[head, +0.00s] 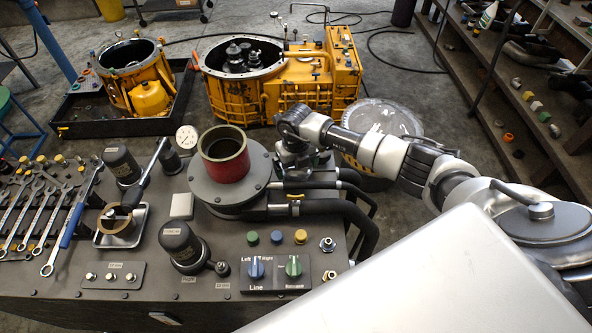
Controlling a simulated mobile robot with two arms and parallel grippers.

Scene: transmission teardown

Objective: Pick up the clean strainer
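I cannot tell for certain which thing is the clean strainer. A tan ring-shaped part (117,222) lies in a small metal tray (137,238) at the left of the dark bench, with a handled tool across it. An open-topped red cylinder (225,160) stands upright on a round grey flange (243,193) at the bench's middle. My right gripper (296,160) is at the end of the arm from the right, just right of the flange. Its fingers are hard to make out, and nothing is clearly held. My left gripper is out of view.
Wrenches (40,215) lie at the bench's left. Black hoses (335,205) run at its right, and a control panel (275,270) is in front. Yellow gearbox housings (285,95) and a plastic-covered round container (395,122) stand behind. Shelves (500,90) line the right.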

